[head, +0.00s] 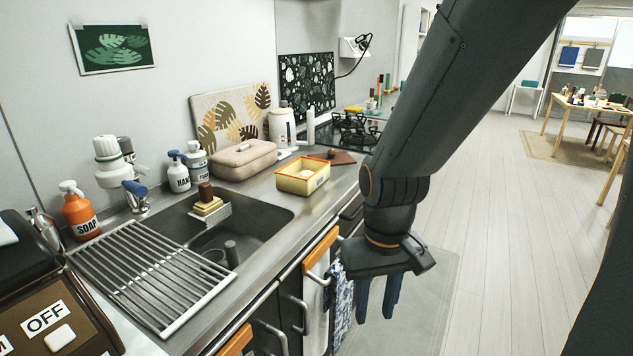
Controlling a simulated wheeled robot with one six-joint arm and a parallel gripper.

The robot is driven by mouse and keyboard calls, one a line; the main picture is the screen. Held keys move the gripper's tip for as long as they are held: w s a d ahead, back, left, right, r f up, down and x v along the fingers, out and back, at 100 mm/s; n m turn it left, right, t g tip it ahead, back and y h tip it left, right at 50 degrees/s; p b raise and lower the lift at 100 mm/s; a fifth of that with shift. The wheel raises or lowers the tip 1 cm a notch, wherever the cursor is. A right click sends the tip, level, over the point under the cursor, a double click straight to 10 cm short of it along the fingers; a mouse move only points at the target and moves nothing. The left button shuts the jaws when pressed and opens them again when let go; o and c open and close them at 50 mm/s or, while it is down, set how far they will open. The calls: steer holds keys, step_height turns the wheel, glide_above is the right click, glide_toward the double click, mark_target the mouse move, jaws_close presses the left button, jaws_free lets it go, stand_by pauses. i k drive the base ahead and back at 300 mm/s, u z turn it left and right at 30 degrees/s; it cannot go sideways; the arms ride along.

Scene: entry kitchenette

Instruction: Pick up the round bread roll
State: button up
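I cannot clearly make out the round bread roll. A small pale rounded thing (307,174) shows inside the yellow rectangular tray (296,187) on the counter, partly hidden by its front wall; it may be the roll. A small brown thing (332,153) lies near a brown board (343,158) behind the tray, too small to identify. My gripper (377,308) hangs with its blue fingers pointing down, in front of the counter's edge and to the right of and nearer than the tray. A gap shows between the fingers, with nothing in it.
A beige lidded case (243,159) stands left of the tray. The sink (245,228) and metal drying rack (150,276) lie nearer. Towels (317,308) hang on the counter front.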

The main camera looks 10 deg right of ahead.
mark_target(306, 174)
steer(key=u, duration=0.05)
steer(key=k, duration=1.25)
steer(key=z, duration=0.6)
steer(key=i, duration=0.9)
steer(key=z, duration=0.55)
steer(key=i, duration=0.9)
steer(key=u, duration=1.05)
steer(key=i, duration=0.9)
steer(key=u, duration=0.9)
